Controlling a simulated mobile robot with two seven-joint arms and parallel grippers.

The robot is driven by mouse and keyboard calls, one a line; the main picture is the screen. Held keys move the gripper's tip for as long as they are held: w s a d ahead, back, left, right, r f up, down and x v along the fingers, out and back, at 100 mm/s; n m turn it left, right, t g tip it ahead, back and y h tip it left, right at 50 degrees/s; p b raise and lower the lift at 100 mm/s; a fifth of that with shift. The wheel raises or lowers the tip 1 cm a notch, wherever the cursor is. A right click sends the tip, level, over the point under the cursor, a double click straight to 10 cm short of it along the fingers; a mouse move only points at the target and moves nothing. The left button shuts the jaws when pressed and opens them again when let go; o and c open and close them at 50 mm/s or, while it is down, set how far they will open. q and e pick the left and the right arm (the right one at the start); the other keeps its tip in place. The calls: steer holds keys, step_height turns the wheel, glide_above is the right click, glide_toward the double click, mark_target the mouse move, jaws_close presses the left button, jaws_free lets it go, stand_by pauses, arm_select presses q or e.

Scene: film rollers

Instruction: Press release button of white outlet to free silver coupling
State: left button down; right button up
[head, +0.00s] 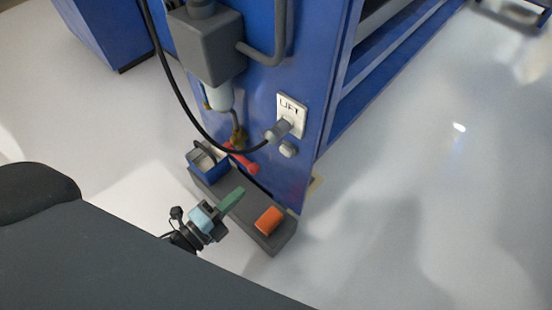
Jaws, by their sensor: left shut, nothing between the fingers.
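The white outlet (290,104), marked LIFT, is on the end panel of the blue cabinet. The silver coupling (279,130) sits at the lower part of the outlet with a black cable running from it. A small pale round piece (288,149) is just below the outlet; I cannot tell whether it is the release button. My left gripper (239,192) is shut and empty, its green fingers together and pointing up and right. It is below and left of the outlet, apart from the coupling. My right gripper is not in view.
A red tool (243,162) is near the panel. A grey box (208,48) and pipe are above. The black cable (186,108) loops down left. Open floor lies right.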

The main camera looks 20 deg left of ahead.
mark_target(284, 153)
arm_select(q)
steer(key=x, duration=1.3)
steer(key=shift+w+b, duration=0.1)
steer(key=shift+b, duration=0.25)
steer(key=shift+w+d, duration=0.2)
steer(key=shift+w, duration=0.15)
